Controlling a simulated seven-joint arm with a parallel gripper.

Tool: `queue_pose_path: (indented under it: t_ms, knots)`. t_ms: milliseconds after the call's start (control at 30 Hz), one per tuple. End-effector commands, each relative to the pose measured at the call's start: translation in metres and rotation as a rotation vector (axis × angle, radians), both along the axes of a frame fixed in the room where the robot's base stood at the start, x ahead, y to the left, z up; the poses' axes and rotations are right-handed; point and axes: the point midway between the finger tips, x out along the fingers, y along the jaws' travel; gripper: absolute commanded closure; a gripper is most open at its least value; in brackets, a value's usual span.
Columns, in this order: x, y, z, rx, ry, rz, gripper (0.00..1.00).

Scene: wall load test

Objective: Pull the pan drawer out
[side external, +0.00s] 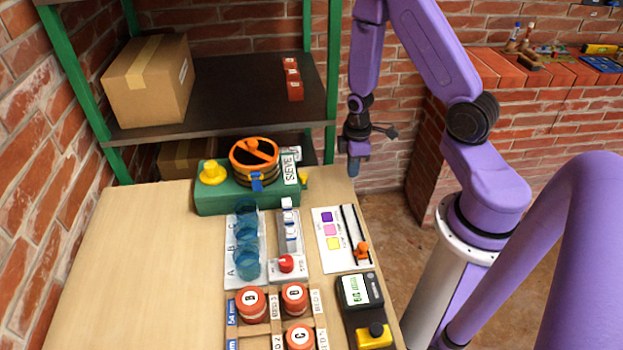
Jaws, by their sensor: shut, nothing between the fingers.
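The sieve unit has a green base (245,205) at the back of the wooden table, with an orange-and-black round sieve (254,160) on top and a "SIEVE" label (291,168).
A yellow knob (212,172) stands on the base's left end. Blue clear cups (246,247), a red-knobbed unit (286,264), a slider panel (342,238), a digital meter (360,292) and red-lidded jars (252,304) fill the table's right side. Its left side is clear. A shelf (225,105) stands behind.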

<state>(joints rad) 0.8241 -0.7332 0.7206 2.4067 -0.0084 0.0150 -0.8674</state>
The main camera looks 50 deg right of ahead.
Motion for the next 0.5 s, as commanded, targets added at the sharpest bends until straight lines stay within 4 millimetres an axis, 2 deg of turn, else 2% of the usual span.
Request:
queue_pose_path:
  t_ms: [500]
  knots:
    - [-0.0059, -0.0065, 0.0001, 0.0, -0.001, 0.0, 1.0]
